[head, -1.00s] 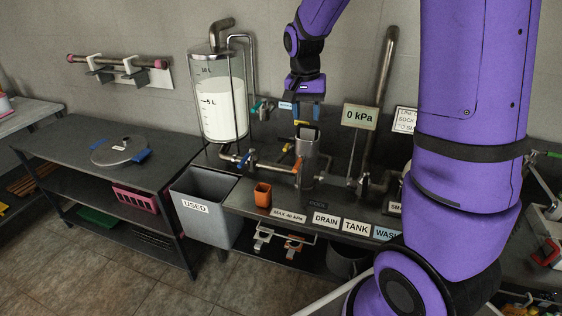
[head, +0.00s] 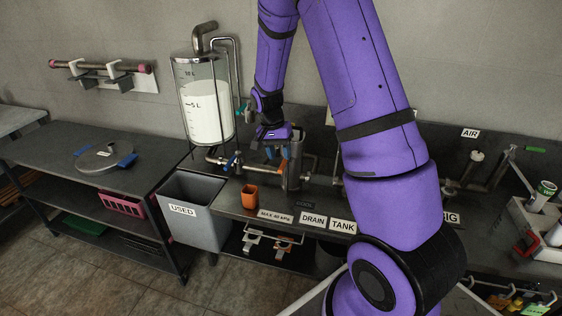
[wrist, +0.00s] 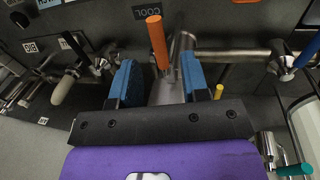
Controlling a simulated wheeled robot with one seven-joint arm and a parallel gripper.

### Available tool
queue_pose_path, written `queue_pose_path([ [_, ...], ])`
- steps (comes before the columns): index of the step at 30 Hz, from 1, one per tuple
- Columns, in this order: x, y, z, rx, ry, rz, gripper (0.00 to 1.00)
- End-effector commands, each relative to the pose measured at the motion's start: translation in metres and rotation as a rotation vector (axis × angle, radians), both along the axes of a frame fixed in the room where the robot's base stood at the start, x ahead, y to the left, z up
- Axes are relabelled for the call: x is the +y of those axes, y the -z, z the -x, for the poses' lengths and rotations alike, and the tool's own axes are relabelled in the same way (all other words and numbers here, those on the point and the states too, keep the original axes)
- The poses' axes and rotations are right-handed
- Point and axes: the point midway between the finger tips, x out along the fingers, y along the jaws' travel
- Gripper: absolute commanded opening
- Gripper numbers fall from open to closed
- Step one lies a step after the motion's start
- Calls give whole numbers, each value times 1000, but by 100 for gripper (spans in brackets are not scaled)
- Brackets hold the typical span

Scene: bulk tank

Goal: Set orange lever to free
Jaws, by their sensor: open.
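The orange lever (wrist: 157,42) stands out from the steel pipework in the wrist view, just beyond and between my fingertips. In the head view the lever (head: 284,168) shows as a small orange piece beside the steel cylinder (head: 295,172), partly behind my gripper. My gripper (head: 277,153) is open, with its blue fingers pointing down close to the lever. I cannot tell whether a finger touches the lever.
A blue-handled valve (head: 233,160) sits on the pipe to the left, below the glass tank (head: 206,108). An orange cup (head: 249,196) stands on the bench. A grey bin labelled USED (head: 192,230) is at the bench's left end. A yellow handle (wrist: 219,91) is near my right finger.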

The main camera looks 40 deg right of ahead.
Motion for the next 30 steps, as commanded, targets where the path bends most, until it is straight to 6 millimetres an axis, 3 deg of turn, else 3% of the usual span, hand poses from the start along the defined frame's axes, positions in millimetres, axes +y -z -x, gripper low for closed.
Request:
queue_pose_path([
  [6,-3,26,4,2,-1,0,42],
  [18,-4,33,5,0,-1,0,42],
  [19,-4,33,5,0,-1,0,40],
  [24,-4,33,5,0,-1,0,1],
  [30,-4,33,5,0,0,0,0],
])
